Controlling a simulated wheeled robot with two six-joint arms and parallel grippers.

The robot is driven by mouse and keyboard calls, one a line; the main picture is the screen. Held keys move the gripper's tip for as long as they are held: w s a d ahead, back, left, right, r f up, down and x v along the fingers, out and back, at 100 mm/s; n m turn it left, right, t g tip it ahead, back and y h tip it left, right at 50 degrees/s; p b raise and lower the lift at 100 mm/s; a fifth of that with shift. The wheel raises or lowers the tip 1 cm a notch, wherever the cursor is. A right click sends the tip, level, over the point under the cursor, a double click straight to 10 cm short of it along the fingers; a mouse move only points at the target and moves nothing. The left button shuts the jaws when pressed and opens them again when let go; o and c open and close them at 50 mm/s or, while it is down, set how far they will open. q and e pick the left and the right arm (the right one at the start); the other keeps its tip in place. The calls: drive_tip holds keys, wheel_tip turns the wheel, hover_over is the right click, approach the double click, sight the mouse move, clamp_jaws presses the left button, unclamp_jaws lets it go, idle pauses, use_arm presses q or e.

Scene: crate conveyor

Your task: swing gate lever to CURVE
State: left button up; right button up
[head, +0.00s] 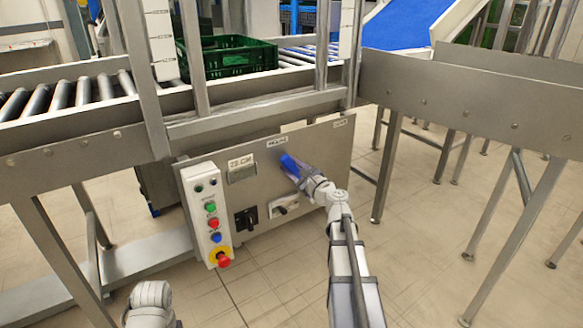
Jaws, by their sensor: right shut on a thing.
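The gate lever (287,162) shows as a blue handle at the upper middle of the grey control panel (325,150). It leans up and to the left. My right gripper (296,170) reaches in from the lower right and is shut on the lever, hiding its lower part and pivot. One small label (277,142) sits just above the lever and another label (341,123) is at the panel's upper right corner. Their print is too small to read. Only a joint of my left arm shows at the bottom left. My left gripper is out of view.
A button box (205,210) with coloured buttons and a red stop knob stands left on the panel. A black switch (246,220) and a white switch plate (284,206) sit below the lever. A green crate (232,60) rests on the roller conveyor (60,96) above.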

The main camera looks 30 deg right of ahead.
clamp_jaws()
idle(0.8)
